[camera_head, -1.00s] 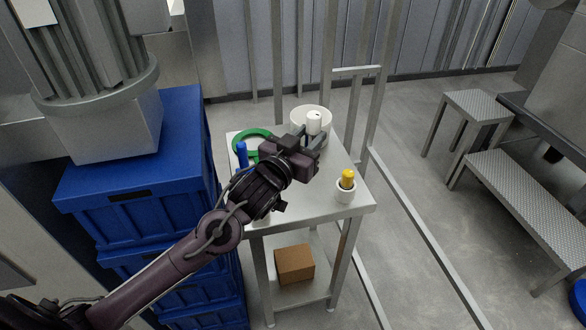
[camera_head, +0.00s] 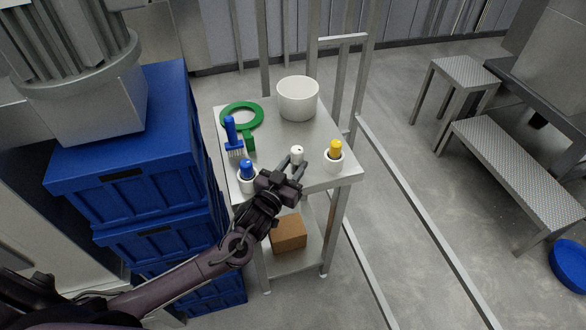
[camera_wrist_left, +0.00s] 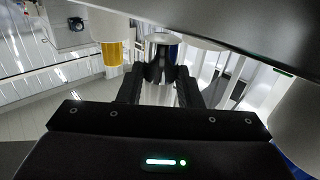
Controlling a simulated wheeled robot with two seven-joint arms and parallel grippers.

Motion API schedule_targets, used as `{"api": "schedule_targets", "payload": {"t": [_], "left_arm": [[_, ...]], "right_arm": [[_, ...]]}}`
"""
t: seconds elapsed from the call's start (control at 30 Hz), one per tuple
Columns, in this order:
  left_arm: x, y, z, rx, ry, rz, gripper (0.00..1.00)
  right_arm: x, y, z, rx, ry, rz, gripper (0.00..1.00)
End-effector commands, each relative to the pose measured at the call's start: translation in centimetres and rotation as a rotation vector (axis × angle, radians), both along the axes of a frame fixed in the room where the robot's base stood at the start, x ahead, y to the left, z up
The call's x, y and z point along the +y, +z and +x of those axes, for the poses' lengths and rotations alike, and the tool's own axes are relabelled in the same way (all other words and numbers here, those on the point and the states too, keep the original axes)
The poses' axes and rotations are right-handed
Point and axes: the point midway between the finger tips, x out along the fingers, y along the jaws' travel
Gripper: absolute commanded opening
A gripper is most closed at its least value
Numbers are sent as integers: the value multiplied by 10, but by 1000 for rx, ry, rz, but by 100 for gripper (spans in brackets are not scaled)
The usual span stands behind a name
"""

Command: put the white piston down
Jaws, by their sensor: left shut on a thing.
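The white piston (camera_head: 297,151) is near the front edge of the small metal table (camera_head: 285,138), between the yellow-topped and blue-topped pieces. My left gripper (camera_head: 291,164) is shut on it. The piston looks about upright, and its lower part is hidden behind the fingers. In the left wrist view the shiny piston (camera_wrist_left: 160,48) sits between the two dark fingers. I cannot tell whether its base touches the tabletop. My right gripper is not in view.
A yellow piston (camera_head: 335,147) stands in a white cup (camera_head: 333,163) to the right. A blue piston (camera_head: 246,168) stands in another white cup (camera_head: 247,186) to the left. A blue brush (camera_head: 231,132), a green ring (camera_head: 228,113) and a white pot (camera_head: 298,101) are farther back.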

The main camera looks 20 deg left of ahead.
Motion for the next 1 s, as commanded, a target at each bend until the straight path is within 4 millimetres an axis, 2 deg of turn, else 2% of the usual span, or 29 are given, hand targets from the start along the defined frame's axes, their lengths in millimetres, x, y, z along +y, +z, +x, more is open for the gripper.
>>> {"api": "schedule_targets", "payload": {"t": [0.13,0.57,0.6,0.7,0.73,1.0], "left_arm": [[0,-13,1,-4,1,0,1],[0,-20,0,-3,0,-1,1],[0,-19,0,-2,0,0,37],[0,-19,0,-2,0,0,50],[0,-19,0,-2,0,0,54],[0,-18,0,-2,0,1,54]], "right_arm": [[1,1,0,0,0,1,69],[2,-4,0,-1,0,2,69],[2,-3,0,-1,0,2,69],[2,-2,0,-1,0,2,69],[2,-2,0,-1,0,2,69],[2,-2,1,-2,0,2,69]]}}
